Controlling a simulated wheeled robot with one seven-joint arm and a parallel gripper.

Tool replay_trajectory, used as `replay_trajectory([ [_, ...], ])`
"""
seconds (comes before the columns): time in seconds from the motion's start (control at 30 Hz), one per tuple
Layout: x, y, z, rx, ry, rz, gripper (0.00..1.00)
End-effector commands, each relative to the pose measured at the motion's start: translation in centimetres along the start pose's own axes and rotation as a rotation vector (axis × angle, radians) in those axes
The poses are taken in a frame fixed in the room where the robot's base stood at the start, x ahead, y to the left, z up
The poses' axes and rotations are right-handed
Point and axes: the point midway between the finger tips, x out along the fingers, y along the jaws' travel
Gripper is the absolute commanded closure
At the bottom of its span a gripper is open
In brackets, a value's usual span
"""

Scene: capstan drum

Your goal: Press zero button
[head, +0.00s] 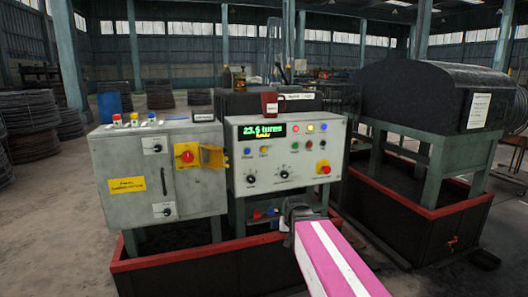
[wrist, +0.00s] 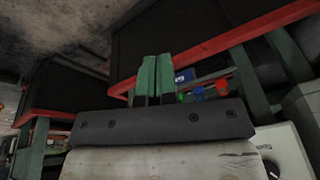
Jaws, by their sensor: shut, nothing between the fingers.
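The control panel (head: 287,160) is a pale grey box with a green display (head: 264,131) reading about 23.6 turns. Below the display are a blue button (head: 247,151) and a yellow one (head: 264,150), with small labels too blurred to read, so I cannot tell which is zero. A red knob or button (head: 323,168) sits on yellow at the lower right. My gripper shows in the wrist view as two green fingers (wrist: 156,72), shut together and empty. In the head view my arm's dark end (head: 298,209) is in front of and below the panel, apart from its buttons.
A grey cabinet (head: 138,190) with a red knob on yellow (head: 187,156) stands left. Small coloured parts, including a red one (wrist: 222,88), sit on a shelf below the panel. A red-rimmed black tank (head: 410,222) stands right.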

Motion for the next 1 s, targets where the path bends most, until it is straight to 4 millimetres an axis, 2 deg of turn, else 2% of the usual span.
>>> replay_trajectory([
  [0.03, -0.9, -0.6, -1.8, 0.016, 0.030, -0.009, 1.00],
  [0.1, -2.3, -1.4, -3.8, 0.041, 0.068, -0.021, 1.00],
  [0.37, -8.0, -4.2, -10.7, 0.135, 0.205, -0.080, 1.00],
  [0.6, -14.2, -6.8, -16.4, 0.221, 0.325, -0.149, 1.00],
  [0.8, -19.4, -8.8, -20.2, 0.281, 0.409, -0.208, 1.00],
  [1.0, -22.6, -9.8, -22.1, 0.319, 0.455, -0.247, 1.00],
])
